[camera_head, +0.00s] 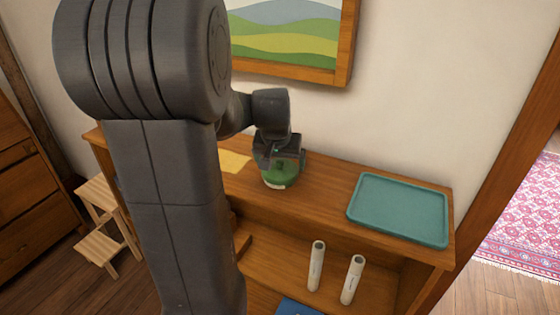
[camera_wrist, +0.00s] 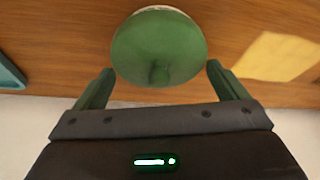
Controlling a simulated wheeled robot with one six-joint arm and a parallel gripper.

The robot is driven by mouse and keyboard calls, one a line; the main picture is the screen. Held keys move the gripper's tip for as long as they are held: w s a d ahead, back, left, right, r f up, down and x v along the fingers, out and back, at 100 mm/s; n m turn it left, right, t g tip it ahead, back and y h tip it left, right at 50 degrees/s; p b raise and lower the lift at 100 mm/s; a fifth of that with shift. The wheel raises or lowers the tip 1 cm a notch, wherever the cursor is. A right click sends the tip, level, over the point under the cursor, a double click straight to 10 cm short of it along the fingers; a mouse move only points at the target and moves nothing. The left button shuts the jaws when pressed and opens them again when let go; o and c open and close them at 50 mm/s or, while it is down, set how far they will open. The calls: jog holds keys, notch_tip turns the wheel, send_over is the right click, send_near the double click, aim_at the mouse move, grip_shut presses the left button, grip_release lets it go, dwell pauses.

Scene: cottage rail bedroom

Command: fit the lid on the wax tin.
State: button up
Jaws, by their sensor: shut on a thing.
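The round green lid (camera_wrist: 158,45) with a small knob fills the space between my fingertips in the wrist view. My gripper (camera_wrist: 160,70) is shut on it, one finger at each side. In the head view my gripper (camera_head: 281,160) is over the shelf top, with green (camera_head: 281,175) showing under it. A pale band, apparently part of the wax tin (camera_head: 275,186), shows low on the front; a pale edge also shows at the far side in the wrist view (camera_wrist: 160,10). The tin is mostly hidden, and I cannot tell whether the lid is seated.
The wooden shelf unit (camera_head: 325,190) carries a teal tray (camera_head: 398,208) at right and a yellow sheet (camera_head: 233,161) at left. Two pale tubes (camera_head: 316,266) stand on a lower level beside a blue item (camera_head: 298,307). A framed picture (camera_head: 290,40) hangs on the wall behind.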

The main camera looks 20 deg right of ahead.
jog(key=shift+f, duration=0.15)
dwell(0.5)
jog(key=o, duration=0.6)
jog(key=shift+o, duration=0.2)
jog(key=v, duration=1.4)
jog(key=shift+f, duration=0.2)
